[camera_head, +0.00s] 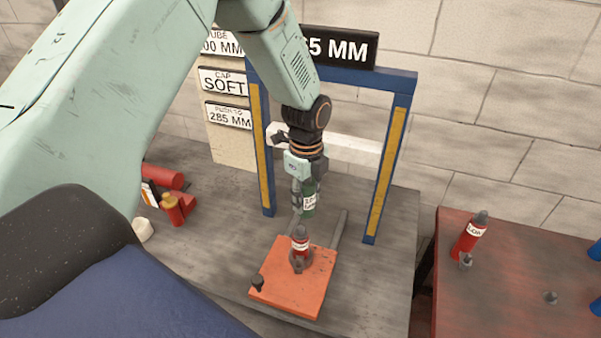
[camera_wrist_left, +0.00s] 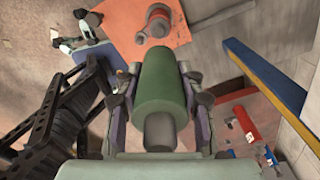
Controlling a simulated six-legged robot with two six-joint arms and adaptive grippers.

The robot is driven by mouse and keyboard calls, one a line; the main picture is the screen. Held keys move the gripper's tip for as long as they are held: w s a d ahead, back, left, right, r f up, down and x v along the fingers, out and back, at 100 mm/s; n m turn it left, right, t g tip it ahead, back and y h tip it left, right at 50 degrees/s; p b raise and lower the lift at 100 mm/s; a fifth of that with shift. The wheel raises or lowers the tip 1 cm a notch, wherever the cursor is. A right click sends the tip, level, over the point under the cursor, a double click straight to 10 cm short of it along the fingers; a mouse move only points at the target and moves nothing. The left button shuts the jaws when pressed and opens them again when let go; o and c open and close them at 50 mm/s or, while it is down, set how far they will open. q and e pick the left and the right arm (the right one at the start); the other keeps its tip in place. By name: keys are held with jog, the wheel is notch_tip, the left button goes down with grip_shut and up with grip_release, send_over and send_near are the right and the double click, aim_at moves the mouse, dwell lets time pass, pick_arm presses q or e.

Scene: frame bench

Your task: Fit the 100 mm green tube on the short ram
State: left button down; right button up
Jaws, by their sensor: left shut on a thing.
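My left gripper (camera_head: 304,188) is shut on a green tube (camera_head: 309,204) with a white label, and holds it above the bench. In the left wrist view, the green tube (camera_wrist_left: 162,78) lies between the two fingers, with a grey end (camera_wrist_left: 160,131) toward the palm. A red ram (camera_head: 301,243) with a white band and dark grey top stands on an orange plate (camera_head: 279,294), below and apart from the tube. It also shows in the left wrist view (camera_wrist_left: 158,27), beyond the tube's far end. My right gripper is not in view.
A blue press frame (camera_head: 398,150) with yellow strips stands behind the plate. Signs read "SOFT" (camera_head: 223,82) and "285 MM" (camera_head: 229,115). Another red ram (camera_head: 467,240) stands on the right table (camera_head: 490,300). Red and orange items (camera_head: 171,209) are at the bench's left.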

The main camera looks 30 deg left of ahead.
pick_arm(q)
jog(key=shift+w+a+r+m+p, duration=0.1)
jog(key=shift+a+r+m+p, duration=0.35)
jog(key=shift+a+m, duration=0.25)
jog(key=shift+a+f, duration=0.1)
jog(key=shift+f, duration=0.1)
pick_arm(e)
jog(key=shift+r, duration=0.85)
pick_arm(q)
jog(key=b, duration=0.4)
send_over(301, 227)
jog(key=shift+f, duration=2.95)
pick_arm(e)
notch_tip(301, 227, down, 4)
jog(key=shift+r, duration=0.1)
pick_arm(q)
jog(key=shift+r+p, duration=0.1)
jog(key=shift+p, duration=0.25)
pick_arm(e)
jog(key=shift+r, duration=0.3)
pick_arm(q)
jog(key=shift+f+b, duration=1.45)
jog(key=shift+f, duration=0.6)
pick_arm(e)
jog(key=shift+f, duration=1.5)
